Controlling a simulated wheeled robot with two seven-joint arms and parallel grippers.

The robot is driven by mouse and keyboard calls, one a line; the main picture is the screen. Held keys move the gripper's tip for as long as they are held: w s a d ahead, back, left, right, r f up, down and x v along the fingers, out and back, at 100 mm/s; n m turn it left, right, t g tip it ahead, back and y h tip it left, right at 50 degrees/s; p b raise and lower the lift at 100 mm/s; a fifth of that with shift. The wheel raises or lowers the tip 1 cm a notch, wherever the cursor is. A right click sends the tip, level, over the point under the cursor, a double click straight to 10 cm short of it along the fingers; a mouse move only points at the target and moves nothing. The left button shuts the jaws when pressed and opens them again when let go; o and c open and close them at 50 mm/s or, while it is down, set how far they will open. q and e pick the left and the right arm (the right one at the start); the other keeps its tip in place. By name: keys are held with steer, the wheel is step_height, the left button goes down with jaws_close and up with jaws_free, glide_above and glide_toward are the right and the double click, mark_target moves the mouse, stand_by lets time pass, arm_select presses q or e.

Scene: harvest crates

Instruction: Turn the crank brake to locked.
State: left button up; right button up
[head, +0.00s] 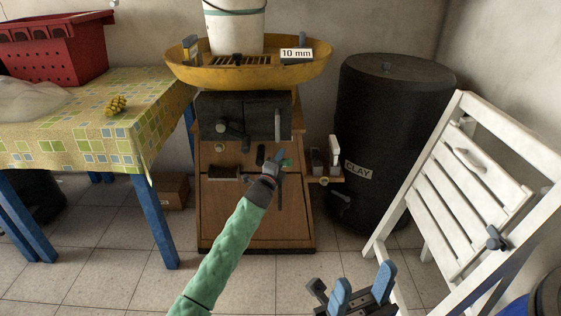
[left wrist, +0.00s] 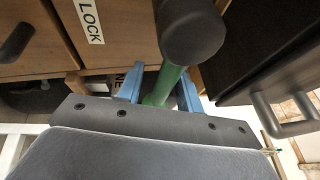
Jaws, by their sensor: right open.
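A handle with a green shaft and a dark round knob (left wrist: 190,33) shows in the left wrist view, near a white label reading LOCK (left wrist: 90,20) on the wooden front. I take it for the crank brake. My left gripper (head: 276,160) is at the wooden stand's front in the head view and covers much of that spot. Its blue fingers (left wrist: 162,88) stand apart on either side of the green shaft; whether they press on it I cannot tell. My right gripper (head: 362,289) is open and empty above the floor, well short of the stand.
The wooden stand (head: 260,228) carries a yellow pan (head: 205,72) with a white bucket (head: 232,28). A black barrel (head: 385,125) marked CLAY and a white slatted chair (head: 450,185) stand at the right. A table with a patterned cloth (head: 75,130) and red crate (head: 50,50) is at the left.

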arm_select(q)
jaws_close()
